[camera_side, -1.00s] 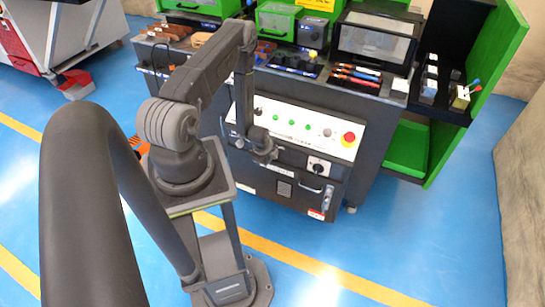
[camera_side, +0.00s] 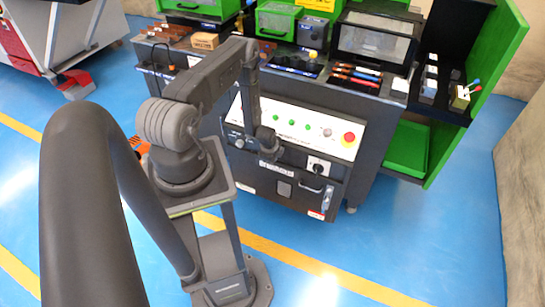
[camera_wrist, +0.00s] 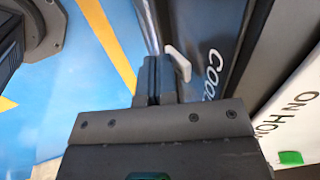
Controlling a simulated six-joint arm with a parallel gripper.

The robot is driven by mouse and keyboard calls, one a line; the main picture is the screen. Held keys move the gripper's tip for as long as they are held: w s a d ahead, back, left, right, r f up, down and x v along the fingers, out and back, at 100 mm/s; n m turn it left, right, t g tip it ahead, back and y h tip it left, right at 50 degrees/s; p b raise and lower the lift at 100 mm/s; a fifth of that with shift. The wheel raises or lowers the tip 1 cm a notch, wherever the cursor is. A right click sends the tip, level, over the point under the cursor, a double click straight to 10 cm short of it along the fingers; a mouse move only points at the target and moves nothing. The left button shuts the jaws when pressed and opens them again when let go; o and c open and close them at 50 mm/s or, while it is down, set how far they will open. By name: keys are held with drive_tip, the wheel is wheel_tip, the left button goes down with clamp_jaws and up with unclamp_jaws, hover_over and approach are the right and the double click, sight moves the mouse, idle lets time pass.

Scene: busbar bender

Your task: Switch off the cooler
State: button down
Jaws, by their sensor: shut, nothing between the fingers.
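My gripper (camera_wrist: 157,80) is shut and empty in the wrist view, its two dark fingers together. Just right of the fingertips is a pale lever (camera_wrist: 178,62), standing out from a dark panel (camera_wrist: 210,25). White lettering beginning "COO" is beside it. I cannot tell whether the fingers touch the lever. In the side view my gripper (camera_side: 272,152) is low at the front of the dark cabinet, below the white control panel (camera_side: 305,130). The lever cannot be made out there; my wrist covers that part.
The white panel carries green buttons and a red emergency stop (camera_side: 348,138) on yellow. To the right below are a rotary switch (camera_side: 318,167) and a door handle (camera_side: 328,197). Tools and boxes stand on the cabinet top. The blue floor (camera_side: 400,260) in front is clear.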

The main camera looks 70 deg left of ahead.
drive_tip(key=shift+w+a+f, duration=0.1)
idle(0.3)
drive_tip(key=shift+r, duration=0.8)
drive_tip(key=s+d+r, duration=0.2)
drive_tip(key=r, duration=0.3)
drive_tip(key=s+d+r, duration=0.3)
drive_tip(key=r, duration=0.2)
drive_tip(key=shift+r, duration=0.15)
